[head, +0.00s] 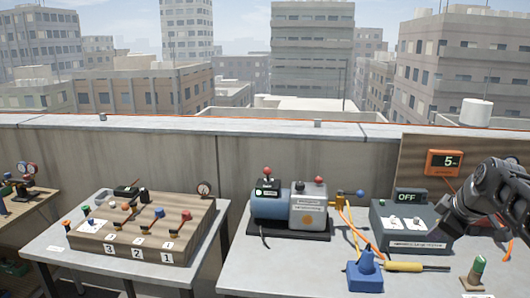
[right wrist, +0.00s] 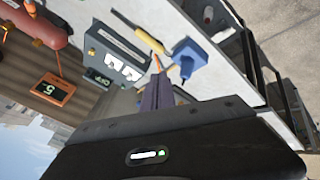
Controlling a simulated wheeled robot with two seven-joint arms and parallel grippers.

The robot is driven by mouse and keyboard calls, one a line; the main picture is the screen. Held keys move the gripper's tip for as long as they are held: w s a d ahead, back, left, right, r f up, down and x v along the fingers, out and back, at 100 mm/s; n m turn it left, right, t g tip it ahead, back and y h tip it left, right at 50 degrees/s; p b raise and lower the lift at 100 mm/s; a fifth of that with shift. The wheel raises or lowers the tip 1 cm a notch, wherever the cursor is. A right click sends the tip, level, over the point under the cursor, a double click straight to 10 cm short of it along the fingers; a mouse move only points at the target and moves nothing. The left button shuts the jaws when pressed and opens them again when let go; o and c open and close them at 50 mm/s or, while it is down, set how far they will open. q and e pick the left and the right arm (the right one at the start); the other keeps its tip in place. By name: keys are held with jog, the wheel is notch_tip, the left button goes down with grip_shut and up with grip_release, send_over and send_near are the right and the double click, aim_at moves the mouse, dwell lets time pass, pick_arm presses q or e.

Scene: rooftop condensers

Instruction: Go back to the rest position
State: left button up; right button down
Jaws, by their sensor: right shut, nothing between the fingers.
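My right gripper (head: 449,228) is at the right of the head view, its dark arm coming in from the right edge. It is above the right part of the table, in front of the grey box with the OFF display (head: 410,225), and covers part of that box's right side. In the right wrist view its fingers (right wrist: 158,90) are together with nothing between them. The same view shows the blue block (right wrist: 188,57) near the fingertips, but whether they touch is unclear. My left gripper is not in either view.
An orange display reading 5 (head: 444,163) hangs on a board behind. A screwdriver with a yellow handle (head: 403,267) and a green-topped cylinder (head: 476,272) are on the right table. A pump unit (head: 300,213) stands left of them. The left table holds a wooden lever panel (head: 140,228).

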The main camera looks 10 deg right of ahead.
jog(key=w+a+f+m+g+y, duration=0.1)
jog(key=a+f, duration=0.6)
jog(key=f, duration=0.4)
jog(key=w+a+f+m+g+y, duration=0.1)
jog(key=a+f, duration=0.7)
jog(key=f, duration=0.2)
jog(key=w+a+f+m+y, duration=0.1)
jog(key=a+f, duration=0.6)
jog(key=f, duration=0.4)
jog(key=s+a+f+m+g+y, duration=0.2)
jog(key=s+a+f, duration=0.9)
jog(key=a+f, duration=0.2)
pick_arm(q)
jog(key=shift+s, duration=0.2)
pick_arm(e)
jog(key=s+a+f+m+g, duration=0.1)
jog(key=s+a+f, duration=0.1)
jog(key=s+a, duration=0.3)
jog(key=s+a+f+m, duration=0.2)
jog(key=s+a+f, duration=0.1)
jog(key=s, duration=0.8)
jog(key=shift+s+a+g+y, duration=0.2)
jog(key=shift+a+g+y, duration=0.15)
jog(key=shift+a, duration=0.5)
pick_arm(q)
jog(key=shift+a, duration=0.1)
pick_arm(e)
jog(key=shift+w+r, duration=0.1)
